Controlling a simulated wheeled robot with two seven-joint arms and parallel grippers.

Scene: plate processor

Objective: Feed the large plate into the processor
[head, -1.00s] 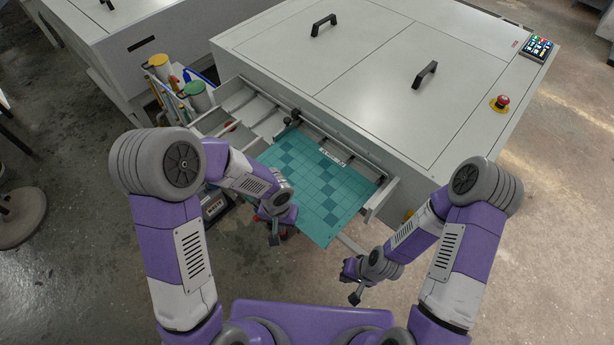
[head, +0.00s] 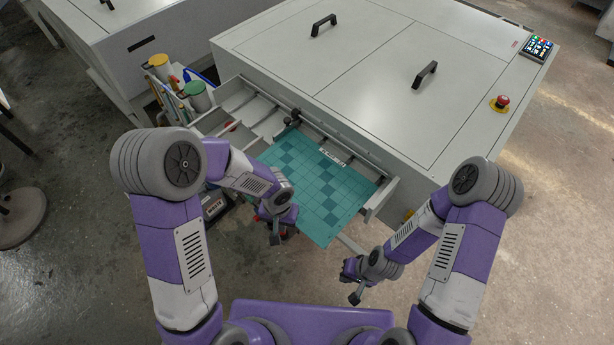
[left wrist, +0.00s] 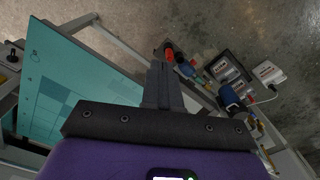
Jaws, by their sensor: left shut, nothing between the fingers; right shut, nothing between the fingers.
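The large plate (head: 322,187) is a flat teal sheet with a pattern of darker squares. It lies on the feed tray at the front of the processor (head: 370,70), its far edge near the slot side and its near corner jutting past the tray. In the left wrist view the plate (left wrist: 75,75) fills the left side. My left gripper (head: 275,240) is shut and empty, just left of the plate's near edge; its shut fingers show in the left wrist view (left wrist: 163,60). My right gripper (head: 355,298) is shut and empty, apart from the plate, to its near right.
A control keypad (head: 538,48) and a red emergency button (head: 502,101) sit on the processor's right edge. Containers with green and yellow lids (head: 194,88) stand left of the tray. Open concrete floor (head: 540,220) lies to the right.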

